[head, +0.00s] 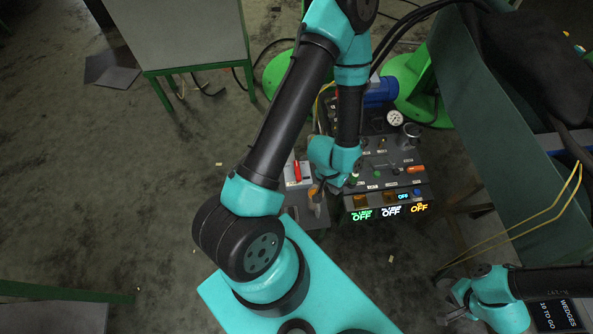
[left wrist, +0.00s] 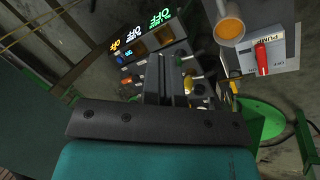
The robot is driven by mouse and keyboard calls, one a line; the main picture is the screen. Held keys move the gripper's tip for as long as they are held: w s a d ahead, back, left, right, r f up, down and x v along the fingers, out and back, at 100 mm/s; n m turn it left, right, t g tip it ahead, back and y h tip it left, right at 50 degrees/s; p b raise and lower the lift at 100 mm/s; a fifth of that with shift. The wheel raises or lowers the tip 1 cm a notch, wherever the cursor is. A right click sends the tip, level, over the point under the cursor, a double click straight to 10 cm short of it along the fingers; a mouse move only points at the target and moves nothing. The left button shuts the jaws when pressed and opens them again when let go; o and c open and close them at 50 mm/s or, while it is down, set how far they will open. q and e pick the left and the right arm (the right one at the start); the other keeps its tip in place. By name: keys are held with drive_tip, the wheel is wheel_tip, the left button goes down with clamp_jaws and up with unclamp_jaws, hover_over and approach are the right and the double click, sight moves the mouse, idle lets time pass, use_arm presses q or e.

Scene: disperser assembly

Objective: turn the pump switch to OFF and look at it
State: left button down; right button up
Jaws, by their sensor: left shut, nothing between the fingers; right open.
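The pump switch is a red lever (head: 297,171) on a pale plate left of the dark control panel. It also shows in the left wrist view as a red lever (left wrist: 262,59) below a "PUMP" label, with small lettering beside it too blurred to read surely. In the head view the lever lies roughly upright in the picture; I cannot tell which setting it marks. My left gripper (head: 321,186) is shut and empty, to the right of the switch and apart from it. Its closed fingers (left wrist: 170,82) point toward the panel. My right gripper (head: 456,300) is open at the lower right.
The control panel (head: 392,178) carries knobs, a gauge and lit displays (head: 391,211) reading OFF in green, white and orange. A cup of orange liquid (left wrist: 230,27) stands near the switch. A green-edged bench (head: 480,120) is at right.

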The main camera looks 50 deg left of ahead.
use_arm(q)
drive_tip(key=c, duration=1.8)
unclamp_jaws()
drive_tip(key=shift+o, duration=0.8)
drive_tip(key=shift+a, duration=0.15)
drive_tip(key=shift+o, duration=0.8)
drive_tip(key=shift+w+a+f, duration=0.2)
drive_tip(key=shift+a+f, duration=0.05)
drive_tip(key=shift+a, duration=0.1)
drive_tip(key=o, duration=0.6)
drive_tip(key=w+a+f+n+y, duration=0.2)
drive_tip(key=a+f, duration=0.5)
drive_tip(key=a, duration=0.5)
drive_tip(key=n+y, duration=0.1)
drive_tip(key=n, duration=0.1)
drive_tip(key=shift+w+a+n, duration=0.2)
drive_tip(key=shift+a+n, duration=0.05)
drive_tip(key=shift+n, duration=0.05)
drive_tip(key=n, duration=0.5)
hover_over(298, 172)
wheel_tip(298, 172, down, 6)
drive_tip(key=shift+a+r+g+y, duration=0.1)
drive_tip(key=shift+r+g+y, duration=0.05)
drive_tip(key=shift+g+y, duration=0.25)
wheel_tip(298, 172, down, 17)
drive_tip(key=shift+f, duration=0.2)
